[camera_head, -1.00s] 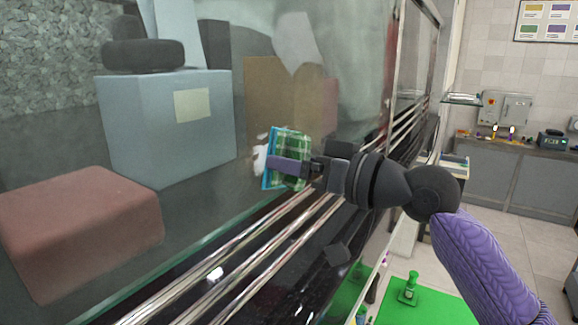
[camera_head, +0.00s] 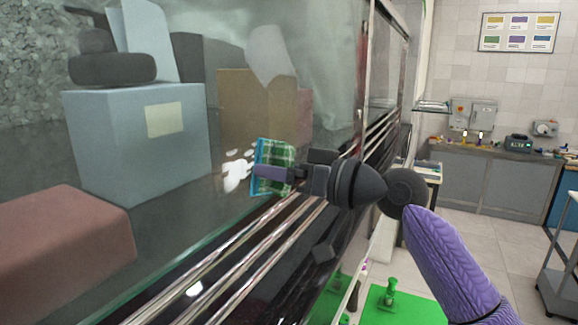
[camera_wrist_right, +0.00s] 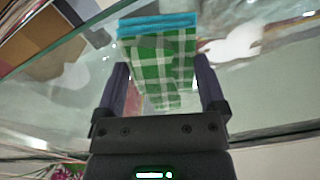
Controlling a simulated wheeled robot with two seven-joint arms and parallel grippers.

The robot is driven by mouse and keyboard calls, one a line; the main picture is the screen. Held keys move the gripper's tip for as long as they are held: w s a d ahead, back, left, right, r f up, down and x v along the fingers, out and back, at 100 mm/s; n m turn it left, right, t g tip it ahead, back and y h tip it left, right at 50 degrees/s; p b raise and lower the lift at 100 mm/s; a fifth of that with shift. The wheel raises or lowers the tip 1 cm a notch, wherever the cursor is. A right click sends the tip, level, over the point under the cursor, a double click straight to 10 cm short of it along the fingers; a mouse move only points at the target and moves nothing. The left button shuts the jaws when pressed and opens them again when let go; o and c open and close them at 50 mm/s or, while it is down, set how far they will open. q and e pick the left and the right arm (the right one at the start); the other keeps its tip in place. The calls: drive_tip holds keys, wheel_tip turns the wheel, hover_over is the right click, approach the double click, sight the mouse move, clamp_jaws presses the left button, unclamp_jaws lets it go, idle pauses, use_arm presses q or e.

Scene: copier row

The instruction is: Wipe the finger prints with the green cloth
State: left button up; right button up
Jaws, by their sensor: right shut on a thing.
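The green checked cloth (camera_head: 278,155), with a blue edge, is held in my right gripper (camera_head: 268,172) at a large glass pane (camera_head: 190,205). The gripper is shut on it, and its fingers flank the cloth (camera_wrist_right: 160,60) in the right wrist view. I cannot tell whether the cloth touches the glass. White finger prints (camera_head: 236,172) show on the pane just left of the cloth; a white smear (camera_wrist_right: 241,42) also shows right of the cloth in the wrist view. My left gripper is not in view.
Shiny metal rails (camera_head: 250,245) run along the pane's lower edge, below the gripper. Boxes, including a blue one (camera_head: 140,140), appear behind the glass or reflected in it. A green surface (camera_head: 405,305) with a green stamp-like object (camera_head: 390,292) lies at lower right. Open floor is at right.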

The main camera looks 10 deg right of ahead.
sight(206, 200)
drive_tip(key=s+a+p, duration=0.1)
drive_tip(key=s, duration=0.1)
drive_tip(key=s+a, duration=0.1)
drive_tip(key=shift+s+a+r+p, duration=0.1)
drive_tip(key=shift+s+a+p, duration=0.25)
drive_tip(key=shift+s+a, duration=0.3)
drive_tip(key=shift+s, duration=0.05)
drive_tip(key=shift+s+a+p, duration=0.75)
drive_tip(key=shift+s+p, duration=0.25)
drive_tip(key=shift+p, duration=0.05)
drive_tip(key=shift+s+a, duration=0.25)
drive_tip(key=shift+s, duration=0.15)
drive_tip(key=shift+s+a+p, duration=0.75)
drive_tip(key=shift+s+p, duration=0.3)
drive_tip(key=shift+p, duration=0.1)
drive_tip(key=shift+s+a, duration=0.3)
drive_tip(key=shift+s, duration=0.1)
drive_tip(key=shift+d, duration=0.15)
